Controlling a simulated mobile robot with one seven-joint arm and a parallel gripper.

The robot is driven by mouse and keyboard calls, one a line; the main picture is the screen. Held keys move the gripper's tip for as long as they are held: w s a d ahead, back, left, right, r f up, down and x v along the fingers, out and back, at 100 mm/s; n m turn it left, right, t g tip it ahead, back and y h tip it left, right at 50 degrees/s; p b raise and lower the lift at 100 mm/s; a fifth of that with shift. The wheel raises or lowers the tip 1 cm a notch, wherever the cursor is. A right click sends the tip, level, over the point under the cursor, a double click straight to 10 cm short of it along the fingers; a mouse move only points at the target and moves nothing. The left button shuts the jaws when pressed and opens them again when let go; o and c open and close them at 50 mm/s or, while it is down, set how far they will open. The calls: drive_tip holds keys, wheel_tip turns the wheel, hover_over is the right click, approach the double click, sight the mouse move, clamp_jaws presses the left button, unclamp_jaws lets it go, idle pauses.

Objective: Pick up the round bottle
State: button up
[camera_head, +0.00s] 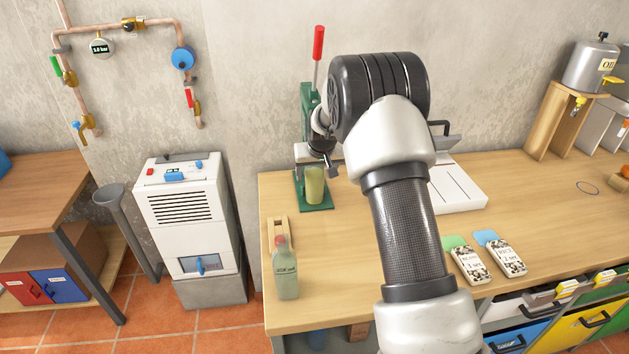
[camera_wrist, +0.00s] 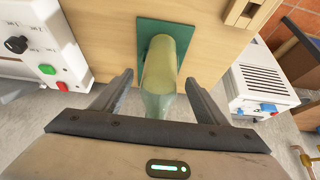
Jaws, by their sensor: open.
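A round, yellow-green bottle (camera_head: 315,186) stands upright on the green base of a press (camera_head: 315,207), at the back left of the wooden bench. In the wrist view the bottle (camera_wrist: 162,65) lies in line with the gap between my fingers, its paler green end nearest me. My gripper (camera_wrist: 156,79) is open, a finger on each side of the bottle; I cannot tell whether either touches it. In the head view my gripper is mostly hidden by my arm. A second, grey-green bottle with a pink cap and a label (camera_head: 286,276) stands at the bench's front left.
A wooden holder (camera_head: 277,229) lies behind the capped bottle. A white device with buttons (camera_wrist: 45,45) is close on the left in the wrist view. A white dehumidifier (camera_head: 188,210) stands left of the bench.

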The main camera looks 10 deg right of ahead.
drive_tip(key=shift+x, duration=1.2)
drive_tip(key=c, duration=1.4)
drive_tip(key=shift+w+r, duration=0.1)
drive_tip(key=shift+r, duration=0.1)
clamp_jaws()
